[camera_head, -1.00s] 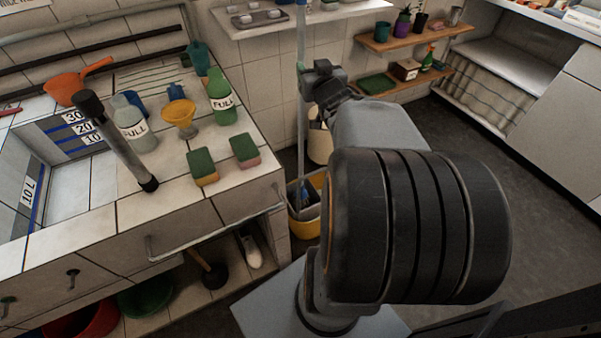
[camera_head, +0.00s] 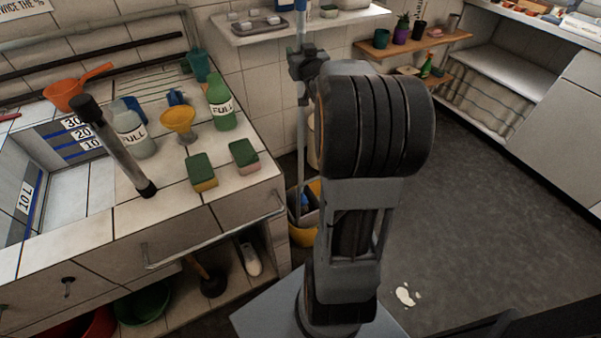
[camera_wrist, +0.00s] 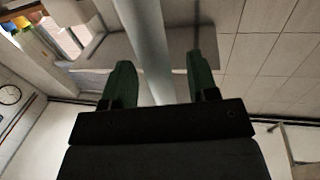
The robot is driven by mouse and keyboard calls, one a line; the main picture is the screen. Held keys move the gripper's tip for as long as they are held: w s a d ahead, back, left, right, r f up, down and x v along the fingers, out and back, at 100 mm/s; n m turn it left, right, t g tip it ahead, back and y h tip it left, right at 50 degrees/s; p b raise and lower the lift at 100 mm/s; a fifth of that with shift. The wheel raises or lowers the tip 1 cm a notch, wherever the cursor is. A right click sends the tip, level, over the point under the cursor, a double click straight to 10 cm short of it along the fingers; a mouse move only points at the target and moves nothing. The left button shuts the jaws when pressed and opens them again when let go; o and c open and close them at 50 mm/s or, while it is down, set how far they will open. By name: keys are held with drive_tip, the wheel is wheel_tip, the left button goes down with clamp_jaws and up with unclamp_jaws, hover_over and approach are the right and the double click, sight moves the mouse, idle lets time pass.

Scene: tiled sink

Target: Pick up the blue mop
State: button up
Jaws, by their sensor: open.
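The mop's pale pole (camera_head: 301,120) stands nearly upright to the right of the tiled counter, with a blue section at its top. Its lower end goes down into a yellow bucket (camera_head: 302,236), where some blue shows; much of the bucket is hidden by my arm. My gripper (camera_head: 306,64) is at the upper part of the pole. In the wrist view the pole (camera_wrist: 146,38) runs between my two green fingers, which are apart, with gaps visible beside it. I cannot tell whether either finger touches it.
The tiled counter (camera_head: 95,225) on the left holds bottles, a yellow funnel (camera_head: 179,120) and two sponges. A white shelf (camera_head: 330,22) is close behind the pole's top.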

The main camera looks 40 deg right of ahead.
drive_tip(key=shift+x, duration=0.95)
drive_tip(key=shift+c, duration=0.5)
drive_tip(key=shift+r, duration=0.1)
clamp_jaws()
